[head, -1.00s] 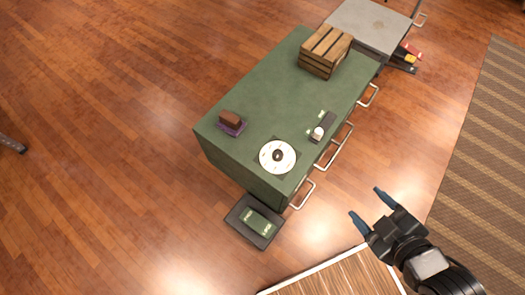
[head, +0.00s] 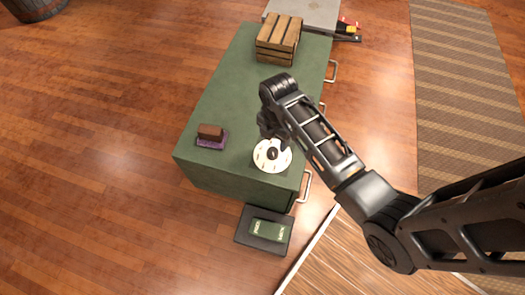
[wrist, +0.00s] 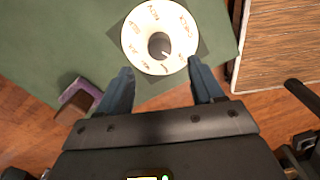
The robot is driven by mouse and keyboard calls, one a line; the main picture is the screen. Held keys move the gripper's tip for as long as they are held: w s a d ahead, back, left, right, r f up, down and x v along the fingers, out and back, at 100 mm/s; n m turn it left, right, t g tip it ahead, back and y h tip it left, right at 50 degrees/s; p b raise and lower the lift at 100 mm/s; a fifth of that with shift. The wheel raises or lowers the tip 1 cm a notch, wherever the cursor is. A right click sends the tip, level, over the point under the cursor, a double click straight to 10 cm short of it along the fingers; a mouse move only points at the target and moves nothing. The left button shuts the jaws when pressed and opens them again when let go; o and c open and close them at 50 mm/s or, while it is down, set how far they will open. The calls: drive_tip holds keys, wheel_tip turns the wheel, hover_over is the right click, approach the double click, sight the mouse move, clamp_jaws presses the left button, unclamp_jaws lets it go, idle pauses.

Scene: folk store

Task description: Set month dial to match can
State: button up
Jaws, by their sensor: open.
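The month dial (head: 262,163) is a white round disc with a dark centre knob (head: 272,154), on a dark plate at the cabinet top's near end. In the wrist view the dial (wrist: 138,28) lies just beyond my fingertips, its knob (wrist: 158,45) near the middle. Words ring the dial, too small to read surely. My gripper (wrist: 160,72) is open and empty above the dial's near edge; in the head view my arm largely hides it.
The green cabinet (head: 225,105) carries a brown block on a purple base (head: 210,136) at left and a wooden crate (head: 278,38) at the far end. Handles (head: 305,187) stick out on its right side. A striped rug (head: 460,80) lies at right.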

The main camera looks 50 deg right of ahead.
sight(273, 151)
drive_tip(key=shift+f+b, duration=1.05)
drive_tip(key=shift+f, duration=2.8)
drive_tip(key=shift+c, duration=0.3)
drive_tip(key=c, duration=1)
